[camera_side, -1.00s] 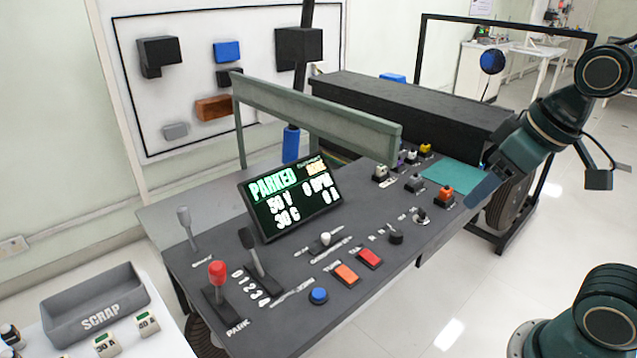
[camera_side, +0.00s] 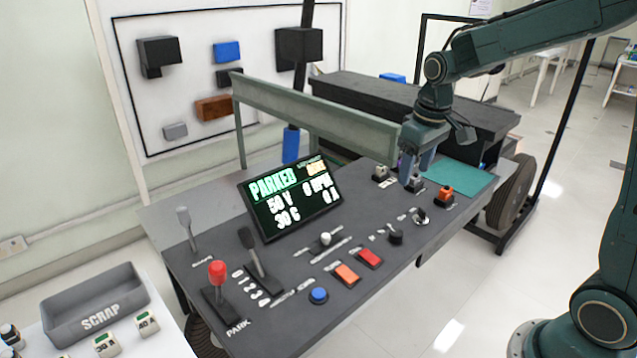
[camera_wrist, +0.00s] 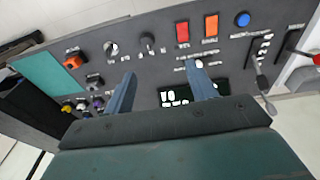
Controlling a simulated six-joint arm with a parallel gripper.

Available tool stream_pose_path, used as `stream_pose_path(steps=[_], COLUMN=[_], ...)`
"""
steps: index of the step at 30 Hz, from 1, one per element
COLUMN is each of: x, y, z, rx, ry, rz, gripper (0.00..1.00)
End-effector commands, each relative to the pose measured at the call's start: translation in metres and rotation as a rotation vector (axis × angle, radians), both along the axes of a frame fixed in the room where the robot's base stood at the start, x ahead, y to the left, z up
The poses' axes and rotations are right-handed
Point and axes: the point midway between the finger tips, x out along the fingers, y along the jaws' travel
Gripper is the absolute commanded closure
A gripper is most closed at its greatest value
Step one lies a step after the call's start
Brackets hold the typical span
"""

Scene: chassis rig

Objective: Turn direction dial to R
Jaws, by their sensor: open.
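The direction dial looks to be the black knob (camera_side: 396,237) on the sloping grey panel, with small letters beside it too small to read surely. In the wrist view the black knob (camera_wrist: 148,42) lies ahead of the fingers, near the top. Which way its pointer faces I cannot tell. My gripper (camera_side: 414,178) is open and empty, pointing down above the panel's far right part, behind and above the knob. In the wrist view my gripper's two fingers (camera_wrist: 162,84) are spread wide apart, with nothing between them.
A silver key-like switch (camera_side: 420,216) is beside the knob, and a red button (camera_side: 369,257) is on its other side. An orange-topped switch (camera_side: 444,195) is close by. A green rail (camera_side: 320,118) and a lit display (camera_side: 290,197) rise behind.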

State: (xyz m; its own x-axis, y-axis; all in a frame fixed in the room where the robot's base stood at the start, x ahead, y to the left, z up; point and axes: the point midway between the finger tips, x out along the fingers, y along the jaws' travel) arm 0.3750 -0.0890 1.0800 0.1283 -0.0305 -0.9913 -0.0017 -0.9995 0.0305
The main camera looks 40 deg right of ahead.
Motion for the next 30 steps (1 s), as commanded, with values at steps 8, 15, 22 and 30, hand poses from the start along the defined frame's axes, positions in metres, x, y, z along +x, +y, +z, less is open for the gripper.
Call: stream_pose_path(steps=[8,15,22,30], x=[0.035,0.048,0.050,0.050], y=[-0.033,-0.049,-0.051,-0.051], z=[-0.051,-0.079,-0.083,-0.092], rx=[0.018,0.029,0.031,0.032], ry=[0.086,0.124,0.129,0.132], rz=[-0.003,-0.001,0.000,0.000], gripper=[0.44,0.44,0.44,0.44])
